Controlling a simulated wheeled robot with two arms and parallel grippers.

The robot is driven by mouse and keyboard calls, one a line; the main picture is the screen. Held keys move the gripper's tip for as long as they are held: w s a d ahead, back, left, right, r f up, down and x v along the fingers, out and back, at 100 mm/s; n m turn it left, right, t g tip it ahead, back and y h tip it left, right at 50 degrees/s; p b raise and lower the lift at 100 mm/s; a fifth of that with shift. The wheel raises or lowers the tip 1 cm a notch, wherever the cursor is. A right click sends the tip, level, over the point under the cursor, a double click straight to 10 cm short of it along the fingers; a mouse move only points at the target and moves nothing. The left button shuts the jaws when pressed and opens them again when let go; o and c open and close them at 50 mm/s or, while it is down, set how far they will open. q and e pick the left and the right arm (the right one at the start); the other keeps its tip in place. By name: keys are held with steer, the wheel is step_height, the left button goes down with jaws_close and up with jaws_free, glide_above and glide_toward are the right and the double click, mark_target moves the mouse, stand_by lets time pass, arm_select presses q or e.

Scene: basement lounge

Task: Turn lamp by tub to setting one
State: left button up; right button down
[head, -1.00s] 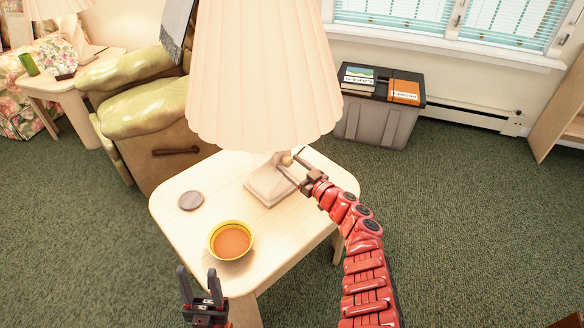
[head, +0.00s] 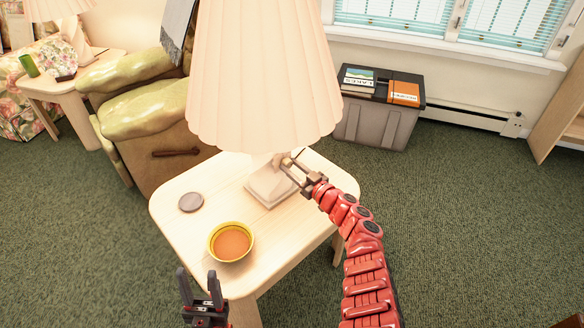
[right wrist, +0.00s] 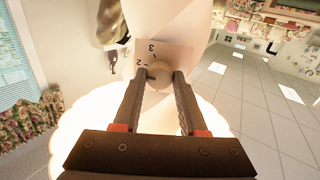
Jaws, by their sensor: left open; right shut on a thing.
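The lamp (head: 262,75), with a pleated cream shade and a pale square base, stands on a light wood side table (head: 180,222). The grey tub (head: 372,126) with a dark lid is behind it to the right. My right gripper (head: 286,167) reaches in under the shade. In the right wrist view its fingers (right wrist: 157,80) are shut on the lamp's round knob (right wrist: 159,73). A dial plate (right wrist: 178,53) behind the knob shows the marks 2 and 3; other marks and any pointer are hidden or unclear. My left gripper (head: 201,287) is open and empty before the table's front edge.
A yellow bowl of orange liquid (head: 231,242) and a grey round coaster (head: 191,202) are on the table. A green-cushioned chair (head: 150,105) stands behind left. Another lamp (head: 70,15) is on a far table. Carpet is open at the right.

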steer(key=shift+n, duration=0.9)
steer(key=shift+f+n, duration=0.2)
steer(key=shift+n, duration=0.6)
steer(key=n+b, duration=0.2)
steer(key=n, duration=0.2)
steer(key=shift+n+b, duration=0.55)
steer(key=shift+n, duration=0.55)
steer(key=shift+r, duration=0.1)
steer(key=shift+c, duration=2.3)
jaws_free()
